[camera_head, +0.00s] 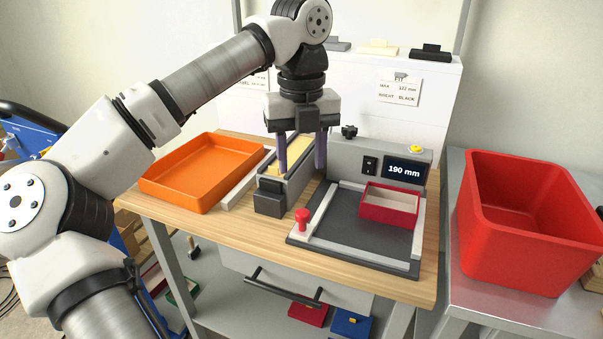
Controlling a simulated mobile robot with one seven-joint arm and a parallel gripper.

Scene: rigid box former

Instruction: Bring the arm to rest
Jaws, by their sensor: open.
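My arm reaches in from the left, bent at the elbow and raised above the bench.
An orange tray (178,208) lies left on the wooden bench (160,212). Right of my gripper, a red box (388,218) sits on the former's dark plate (340,215), beside a red knob (302,214) and a display (404,170) reading 190 mm. A red bin (530,259) stands far right.

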